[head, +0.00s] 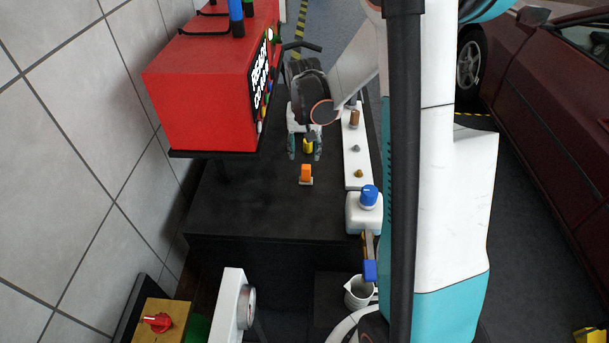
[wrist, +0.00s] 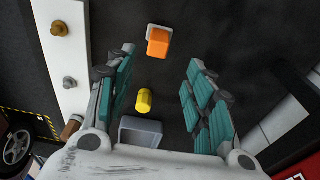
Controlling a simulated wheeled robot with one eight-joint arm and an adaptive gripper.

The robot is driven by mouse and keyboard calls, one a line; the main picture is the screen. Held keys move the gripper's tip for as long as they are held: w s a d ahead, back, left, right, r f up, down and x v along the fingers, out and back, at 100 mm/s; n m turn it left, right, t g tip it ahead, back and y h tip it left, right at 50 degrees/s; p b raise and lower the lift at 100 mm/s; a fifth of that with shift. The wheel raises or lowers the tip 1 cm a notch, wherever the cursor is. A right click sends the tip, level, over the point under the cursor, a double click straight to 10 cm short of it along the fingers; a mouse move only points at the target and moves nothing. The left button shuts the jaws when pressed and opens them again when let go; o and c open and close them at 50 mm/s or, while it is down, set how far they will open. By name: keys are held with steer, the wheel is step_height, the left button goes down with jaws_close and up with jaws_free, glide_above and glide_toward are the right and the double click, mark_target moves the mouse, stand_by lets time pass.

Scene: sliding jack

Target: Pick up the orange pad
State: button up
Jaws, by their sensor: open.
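The orange pad (head: 306,171) stands on a small pale base on the black bench top in the head view. In the wrist view the orange pad (wrist: 158,42) lies beyond my fingertips, near the top middle. My gripper (head: 304,152) is open and points down over the bench, a little behind the pad in the head view. In the wrist view my gripper (wrist: 160,75) has its teal-padded fingers wide apart. A yellow cylinder (wrist: 144,101) lies between and below the fingers, seemingly not touched. It also shows in the head view (head: 308,146).
A white strip (head: 352,140) with several knobs runs along the bench's right side. A white bottle with a blue cap (head: 369,196) stands at its near end. A red cabinet (head: 200,95) overhangs on the left. Bare black bench (head: 240,205) lies left of the pad.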

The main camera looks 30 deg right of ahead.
mark_target(306, 167)
steer(key=f, duration=0.3)
steer(key=f+b, duration=0.1)
steer(key=shift+w+d+f, duration=0.2)
steer(key=shift+w+f, duration=0.05)
steer(key=shift+f, duration=0.15)
steer(key=shift+s+d+f+b, duration=0.15)
steer(key=shift+f+b, duration=1.2)
steer(key=shift+f, duration=1.35)
steer(key=shift+r, duration=0.1)
steer(key=c, duration=1.1)
